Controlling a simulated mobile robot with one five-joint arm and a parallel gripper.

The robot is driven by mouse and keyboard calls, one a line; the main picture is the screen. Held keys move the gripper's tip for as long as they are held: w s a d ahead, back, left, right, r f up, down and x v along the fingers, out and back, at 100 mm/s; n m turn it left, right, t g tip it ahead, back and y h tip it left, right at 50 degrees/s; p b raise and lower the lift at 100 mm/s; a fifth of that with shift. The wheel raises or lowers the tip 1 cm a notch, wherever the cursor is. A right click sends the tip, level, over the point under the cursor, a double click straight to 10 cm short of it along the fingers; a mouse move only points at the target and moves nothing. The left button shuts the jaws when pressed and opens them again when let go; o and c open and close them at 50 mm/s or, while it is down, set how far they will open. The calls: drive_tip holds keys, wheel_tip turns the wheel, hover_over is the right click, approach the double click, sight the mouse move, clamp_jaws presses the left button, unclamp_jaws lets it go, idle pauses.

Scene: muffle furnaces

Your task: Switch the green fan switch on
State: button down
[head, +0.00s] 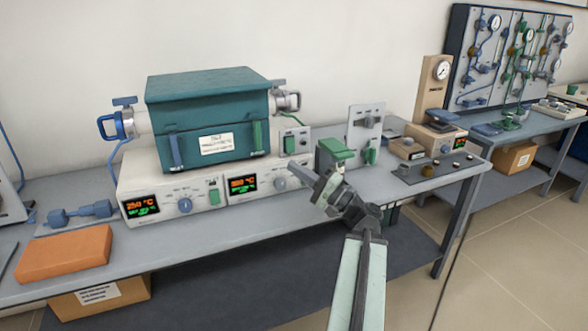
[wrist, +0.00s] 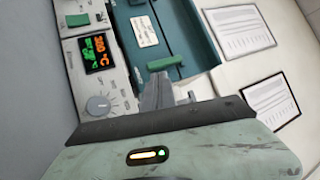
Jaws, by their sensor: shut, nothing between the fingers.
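Several green controls show, and I cannot read which is marked as the fan switch. A small box with a green rocker switch (head: 289,141) stands at the right of the teal furnace (head: 208,125). Another green switch (head: 213,192) is on the furnace's front panel, and it also shows at the upper left of the wrist view (wrist: 78,20). My gripper (head: 296,166) is shut and empty, its tips just in front of and below the small box. In the wrist view my fingers (wrist: 160,90) point toward the furnace's green latch (wrist: 165,62); the small box is not clear there.
The panel has two lit displays (head: 243,184) and knobs (head: 280,184). A white plate with a green lever (head: 366,125) and a green-topped device (head: 335,150) stand right of the furnace. An orange block (head: 64,254) lies at left. The bench front strip is clear.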

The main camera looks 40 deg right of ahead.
drive_tip(key=shift+m+t+h, duration=0.6)
drive_tip(key=shift+h, duration=0.1)
drive_tip(key=s+d, duration=0.3)
drive_tip(key=shift+r, duration=0.4)
drive_tip(key=shift+w, duration=0.1)
drive_tip(key=b, duration=0.2)
approach(286, 147)
wheel_tip(286, 147, up, 3)
drive_tip(key=w+a, duration=0.2)
drive_tip(key=shift+w+d+f, duration=0.15)
drive_tip(key=shift+w+d, duration=0.1)
drive_tip(key=shift+w, duration=0.4)
idle(0.3)
drive_tip(key=shift+w+d, duration=0.15)
drive_tip(key=shift+w, duration=0.35)
drive_tip(key=shift+w+d+f, duration=0.1)
drive_tip(key=shift+w+d, duration=0.05)
drive_tip(key=shift+w, duration=0.15)
idle(0.4)
drive_tip(key=shift+s, duration=0.15)
